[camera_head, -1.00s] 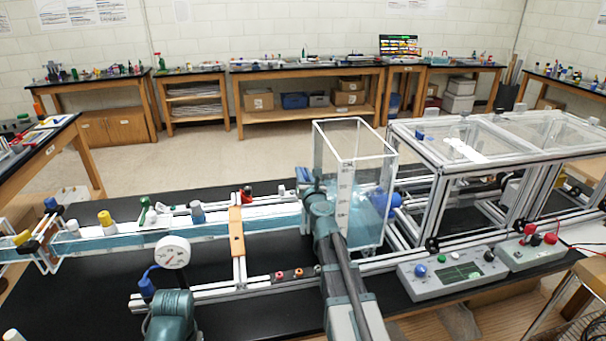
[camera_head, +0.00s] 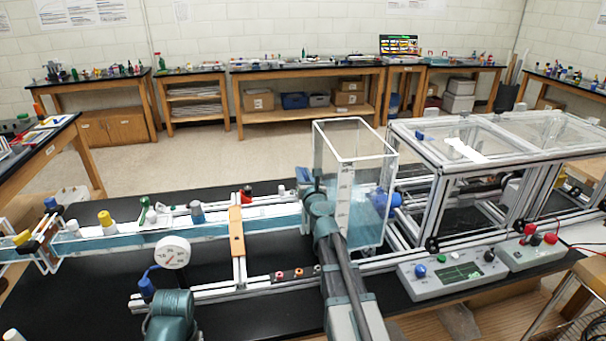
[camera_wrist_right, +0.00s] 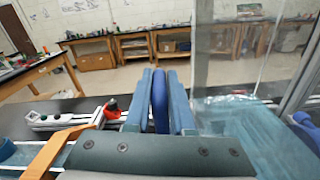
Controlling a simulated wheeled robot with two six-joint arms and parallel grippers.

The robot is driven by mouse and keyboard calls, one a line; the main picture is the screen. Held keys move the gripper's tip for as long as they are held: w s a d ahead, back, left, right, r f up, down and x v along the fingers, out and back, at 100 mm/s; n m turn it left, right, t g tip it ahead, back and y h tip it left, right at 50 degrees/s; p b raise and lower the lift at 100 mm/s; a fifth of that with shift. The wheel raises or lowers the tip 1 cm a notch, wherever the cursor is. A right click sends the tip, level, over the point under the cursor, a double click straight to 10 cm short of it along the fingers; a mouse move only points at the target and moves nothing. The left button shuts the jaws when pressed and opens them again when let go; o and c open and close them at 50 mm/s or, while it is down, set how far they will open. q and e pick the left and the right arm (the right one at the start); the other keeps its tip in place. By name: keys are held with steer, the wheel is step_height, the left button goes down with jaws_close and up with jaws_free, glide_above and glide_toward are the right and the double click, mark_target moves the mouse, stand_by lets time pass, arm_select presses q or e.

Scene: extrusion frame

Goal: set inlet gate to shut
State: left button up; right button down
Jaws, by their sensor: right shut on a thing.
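My right gripper (camera_head: 306,183) reaches the near-left side of the clear tank at the end of the flume. In the right wrist view its two blue-grey fingers (camera_wrist_right: 160,78) are shut on a dark blue upright piece (camera_wrist_right: 160,103), apparently the inlet gate's handle. The fingers lie along both sides of it. In the head view my right wrist and fingers mostly hide this piece. I cannot tell the gate's setting. The clear tank (camera_head: 333,148) holds blue water in its lower part.
The water channel (camera_head: 110,240) runs left, with a white round gauge (camera_head: 172,252) before it and an orange-brown strap (camera_head: 236,232) across it. A grey control box (camera_head: 452,275) stands right of my arm. A framed clear-topped section (camera_head: 470,140) stands right of the tank.

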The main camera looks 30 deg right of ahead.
arm_select(q)
steer(key=shift+f, duration=0.1)
arm_select(e)
steer(key=shift+a+f, duration=0.1)
step_height(320, 180, down, 5)
steer(key=b, duration=0.5)
steer(key=shift+f, duration=0.15)
steer(key=shift+s+a, duration=0.1)
steer(key=c, duration=0.8)
jaws_free()
arm_select(q)
step_height(320, 180, down, 5)
steer(key=shift+f, duration=0.1)
